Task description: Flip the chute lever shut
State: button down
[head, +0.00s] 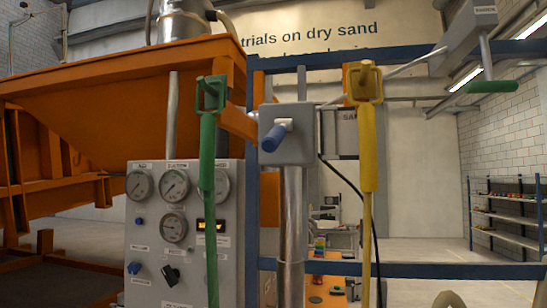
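Several handles show in the head view, and I cannot read which one is marked as the chute lever. A long green-sleeved handle (207,160) hangs down in front of the gauge panel. A long yellow-sleeved handle (368,150) hangs down from a yellow bracket (363,84). A short blue grip (275,137) sticks out of a grey box (297,150) on a metal pipe (291,220). A green grip (491,87) hangs at the upper right below a grey box (466,37). My gripper is not in view.
An orange hopper (110,95) fills the upper left. The grey gauge panel (150,240) stands below it. Blue frame bars (420,270) cross behind the handles. A shelf rack (508,218) stands far right.

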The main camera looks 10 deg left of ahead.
aim_at(270, 142)
jog(key=k+j+z, duration=0.15)
jog(key=j, duration=0.35)
jog(key=k+j+z, duration=0.2)
jog(key=k+j, duration=0.15)
jog(key=j, duration=0.15)
jog(key=k+j+z, duration=0.15)
jog(key=j, duration=0.3)
jog(key=j+z, duration=0.25)
jog(key=j, duration=0.6)
jog(key=j+z, duration=0.2)
jog(key=j, duration=0.65)
